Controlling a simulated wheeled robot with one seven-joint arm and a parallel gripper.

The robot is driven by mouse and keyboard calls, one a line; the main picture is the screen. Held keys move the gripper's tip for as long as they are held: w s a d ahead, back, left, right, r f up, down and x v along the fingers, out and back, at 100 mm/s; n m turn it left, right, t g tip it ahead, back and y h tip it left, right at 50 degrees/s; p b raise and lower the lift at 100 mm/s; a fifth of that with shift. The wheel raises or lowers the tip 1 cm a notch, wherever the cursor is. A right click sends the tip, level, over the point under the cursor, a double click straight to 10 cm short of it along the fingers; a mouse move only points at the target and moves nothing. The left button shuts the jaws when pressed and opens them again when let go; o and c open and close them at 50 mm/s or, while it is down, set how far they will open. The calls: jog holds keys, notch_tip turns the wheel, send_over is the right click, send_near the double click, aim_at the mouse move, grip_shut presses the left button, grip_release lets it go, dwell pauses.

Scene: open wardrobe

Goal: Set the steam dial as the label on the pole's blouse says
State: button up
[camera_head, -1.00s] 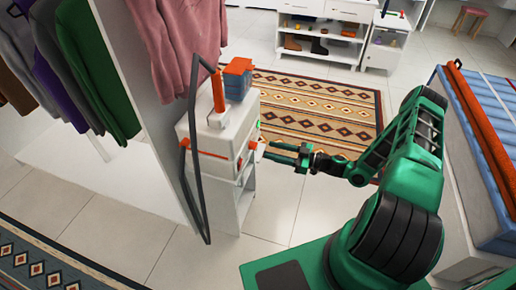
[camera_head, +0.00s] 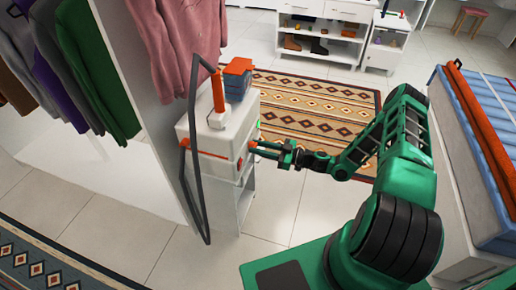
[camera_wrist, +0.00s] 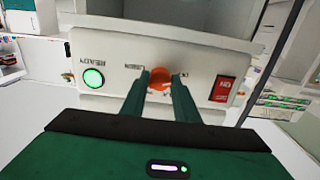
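The steamer box (camera_head: 213,140) is white with an orange band and stands beside the wardrobe panel. In the wrist view its front panel (camera_wrist: 205,55) carries an orange dial (camera_wrist: 158,79), a lit green button (camera_wrist: 93,77) marked READY and a red switch (camera_wrist: 222,90); the lettering appears upside down. My gripper (camera_head: 265,149) is at the box's front. In the wrist view its fingers (camera_wrist: 160,85) stand apart, one on each side of the dial; I cannot tell whether they touch it. A pink blouse (camera_head: 182,45) hangs above; no label on it is readable.
A dark bent rod (camera_head: 197,150) stands in front of the box at left. An orange handle (camera_head: 217,90) and a blue-and-orange item (camera_head: 238,80) are on top of the box. A patterned rug (camera_head: 310,115) lies behind; a blue-topped board (camera_head: 480,150) is at right.

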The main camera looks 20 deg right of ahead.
jog(key=shift+m, duration=0.4)
jog(key=shift+w+d+n, duration=0.1)
jog(key=shift+n, duration=15.3)
